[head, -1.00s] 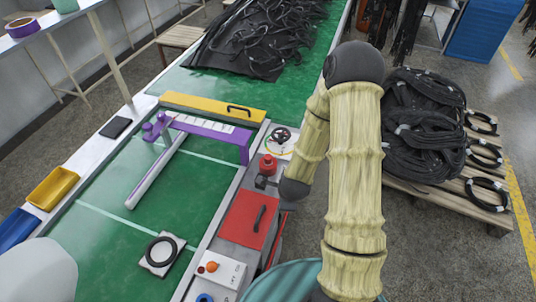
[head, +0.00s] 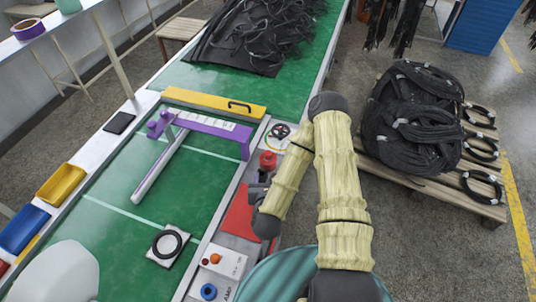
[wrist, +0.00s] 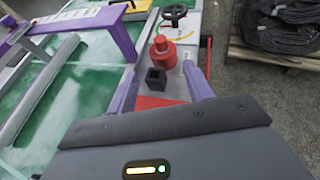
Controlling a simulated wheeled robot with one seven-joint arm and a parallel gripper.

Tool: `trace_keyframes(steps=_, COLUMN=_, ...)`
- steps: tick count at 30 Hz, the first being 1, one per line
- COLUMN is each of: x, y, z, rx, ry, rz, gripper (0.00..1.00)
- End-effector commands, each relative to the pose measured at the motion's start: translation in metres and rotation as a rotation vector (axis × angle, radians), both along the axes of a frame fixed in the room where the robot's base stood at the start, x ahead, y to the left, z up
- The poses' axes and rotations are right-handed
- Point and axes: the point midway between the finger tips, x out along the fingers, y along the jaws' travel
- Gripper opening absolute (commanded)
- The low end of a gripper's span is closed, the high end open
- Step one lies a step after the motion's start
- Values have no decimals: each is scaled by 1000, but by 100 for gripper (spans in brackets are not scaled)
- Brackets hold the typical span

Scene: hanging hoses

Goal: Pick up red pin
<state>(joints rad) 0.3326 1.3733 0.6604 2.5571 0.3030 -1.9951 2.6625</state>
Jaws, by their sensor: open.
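A red, stepped round piece with a narrower top, which looks like the red pin (head: 268,160), stands upright on the grey side panel in the head view. In the wrist view the red pin (wrist: 163,55) is just beyond my gripper (wrist: 159,72). The gripper's two purple fingers are spread apart, with nothing held. A small black square socket (wrist: 156,82) shows between the fingers, in front of the red pin. In the head view my gripper is partly hidden by my own wrist, beside the panel.
A black handwheel (head: 279,131) stands just behind the red pin. A red plate (head: 237,213) lies in front of it. A purple bar (head: 213,126) and a yellow bar (head: 210,101) cross the green belt (head: 120,190) to the left. Coiled hoses (head: 415,120) lie on a pallet at right.

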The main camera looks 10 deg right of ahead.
Motion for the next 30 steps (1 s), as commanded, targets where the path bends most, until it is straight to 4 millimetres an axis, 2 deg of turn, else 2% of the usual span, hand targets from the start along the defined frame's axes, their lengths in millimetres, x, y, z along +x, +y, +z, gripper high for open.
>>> trace_keyframes(steps=13, x=2, y=-2, z=-2, rx=12, ry=-11, rz=-12, gripper=51)
trace_keyframes(steps=30, x=32, y=-9, z=-17, rx=11, ry=-13, rz=-14, gripper=51)
